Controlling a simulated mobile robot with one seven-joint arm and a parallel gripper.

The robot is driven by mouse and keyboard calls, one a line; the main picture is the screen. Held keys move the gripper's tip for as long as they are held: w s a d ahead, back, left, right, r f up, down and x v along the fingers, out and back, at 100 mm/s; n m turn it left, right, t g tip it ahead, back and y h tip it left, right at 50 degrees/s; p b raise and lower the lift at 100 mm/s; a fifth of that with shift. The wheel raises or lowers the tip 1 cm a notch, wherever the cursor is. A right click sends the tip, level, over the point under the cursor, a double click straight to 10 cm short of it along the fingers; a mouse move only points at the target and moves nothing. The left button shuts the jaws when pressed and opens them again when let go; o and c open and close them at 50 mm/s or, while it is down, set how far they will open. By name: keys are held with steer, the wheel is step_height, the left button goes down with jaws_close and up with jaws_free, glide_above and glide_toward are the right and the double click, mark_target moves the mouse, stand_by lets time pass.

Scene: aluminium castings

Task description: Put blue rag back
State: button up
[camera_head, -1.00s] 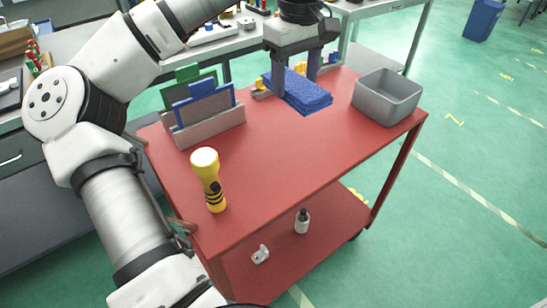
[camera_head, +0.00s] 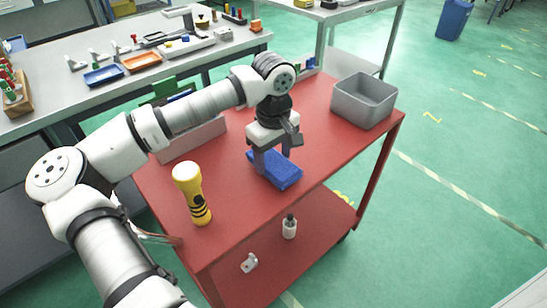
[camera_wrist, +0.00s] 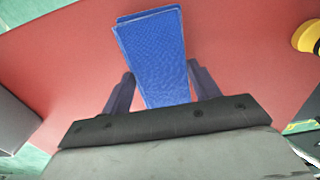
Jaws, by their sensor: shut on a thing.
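The blue rag (camera_head: 283,174) is a flat folded pad over the middle of the red cart top, near its front edge. It also shows in the wrist view (camera_wrist: 152,45), lying between the two fingers. My gripper (camera_head: 270,166) points down and is shut on the rag; its fingers (camera_wrist: 160,76) flank the rag's near part. I cannot tell whether the rag touches the cart top or is slightly above it.
A yellow torch (camera_head: 188,185) stands on the cart's left part; a grey bin (camera_head: 364,101) is at the back right. A grey rack (camera_head: 205,138) is partly behind my arm. Red cart top (camera_head: 315,128) is bare between rag and bin. A small bottle (camera_head: 290,228) stands on the lower shelf.

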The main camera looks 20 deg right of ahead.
mark_target(273, 161)
steer(key=shift+f, duration=0.65)
steer(key=shift+f, duration=0.15)
steer(key=o, duration=0.9)
steer(key=shift+o, duration=0.2)
steer(key=shift+r, duration=0.2)
step_height(273, 161, up, 12)
steer(key=b, duration=0.1)
